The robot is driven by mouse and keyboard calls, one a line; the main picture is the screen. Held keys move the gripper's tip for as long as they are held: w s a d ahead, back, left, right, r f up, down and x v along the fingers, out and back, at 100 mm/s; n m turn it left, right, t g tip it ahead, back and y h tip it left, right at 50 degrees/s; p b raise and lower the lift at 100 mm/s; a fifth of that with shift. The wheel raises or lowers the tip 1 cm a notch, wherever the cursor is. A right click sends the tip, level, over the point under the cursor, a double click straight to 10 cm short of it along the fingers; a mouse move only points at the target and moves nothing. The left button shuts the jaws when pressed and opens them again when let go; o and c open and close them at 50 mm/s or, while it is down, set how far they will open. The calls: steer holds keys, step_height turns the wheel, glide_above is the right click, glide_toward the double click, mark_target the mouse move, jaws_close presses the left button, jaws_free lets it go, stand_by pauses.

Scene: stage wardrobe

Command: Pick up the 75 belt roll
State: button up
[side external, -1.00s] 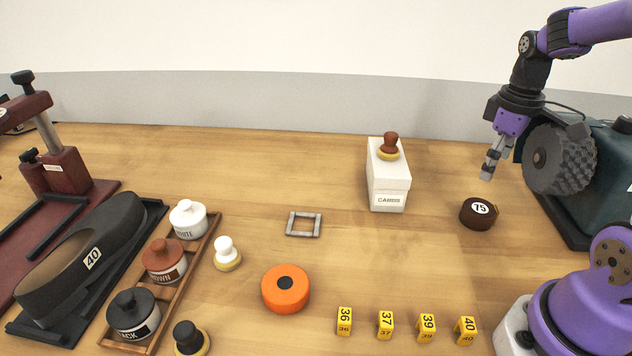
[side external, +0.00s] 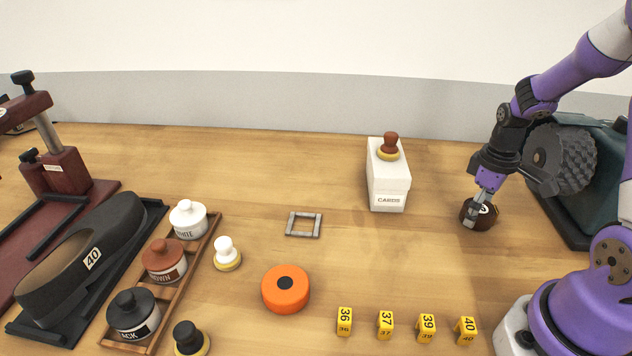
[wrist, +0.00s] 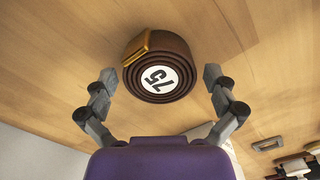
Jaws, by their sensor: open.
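The 75 belt roll (side external: 478,214) is a dark brown coil with a white round label on top. It sits on the table at the right in the side view, left of the grey-green machine. In the wrist view the belt roll (wrist: 147,55) shows a gold clasp at its upper left. My gripper (side external: 482,203) is just above the roll, pointing down, and partly hides it. In the wrist view my gripper (wrist: 160,82) is open, with one finger on each side of the roll's near part and gaps visible between them.
A white cards box (side external: 388,188) with a brown-knobbed brush on top stands left of the roll. The machine with a rough dark wheel (side external: 561,160) is close on the right. Yellow numbered blocks (side external: 427,328) stand in front.

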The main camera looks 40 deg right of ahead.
steer(key=c, duration=1.1)
steer(key=shift+c, duration=0.2)
steer(key=shift+r, duration=0.1)
